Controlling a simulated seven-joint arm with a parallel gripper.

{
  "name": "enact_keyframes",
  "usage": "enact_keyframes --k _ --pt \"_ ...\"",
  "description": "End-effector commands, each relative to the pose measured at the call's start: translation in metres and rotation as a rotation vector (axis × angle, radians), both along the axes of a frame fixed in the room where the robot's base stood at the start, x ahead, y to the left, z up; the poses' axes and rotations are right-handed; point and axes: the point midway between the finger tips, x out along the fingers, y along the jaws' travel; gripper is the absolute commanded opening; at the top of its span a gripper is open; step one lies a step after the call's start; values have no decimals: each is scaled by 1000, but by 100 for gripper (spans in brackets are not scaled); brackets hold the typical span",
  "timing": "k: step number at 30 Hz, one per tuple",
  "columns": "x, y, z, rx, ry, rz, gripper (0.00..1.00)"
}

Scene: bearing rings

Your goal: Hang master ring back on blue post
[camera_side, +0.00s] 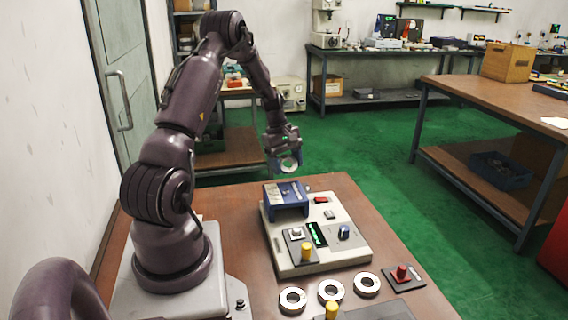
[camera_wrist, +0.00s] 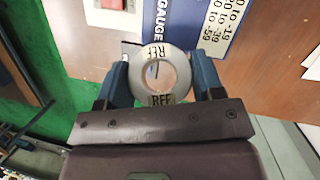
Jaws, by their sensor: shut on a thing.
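The master ring (camera_wrist: 136,78) is a pale metal ring with REF labels. My gripper (camera_wrist: 160,66) is shut on it, with one blue finger at each side of its rim. In the side view the ring (camera_side: 289,169) hangs below my gripper (camera_side: 286,160), in the air beyond the far edge of the gauge unit. In the wrist view a thin dark line shows through the ring's hole; I cannot tell what it is. I cannot clearly make out the blue post in either view.
The cream gauge unit (camera_side: 343,254) with a blue raised block (camera_side: 286,197) stands on the brown table (camera_side: 243,256). Several plain rings, one of them here (camera_side: 331,281), lie in a row in front. A red-knobbed block (camera_side: 402,276) is at their right.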

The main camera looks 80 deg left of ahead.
Motion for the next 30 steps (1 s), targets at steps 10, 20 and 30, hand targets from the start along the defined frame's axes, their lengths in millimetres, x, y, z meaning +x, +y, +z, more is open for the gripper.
enact_keyframes --k 10,20,30 --pt "17 25 -18 -179 53 -852 26" --pt "29 42 -29 -306 226 -1542 26" --pt "44 57 -38 -366 519 -2172 26"
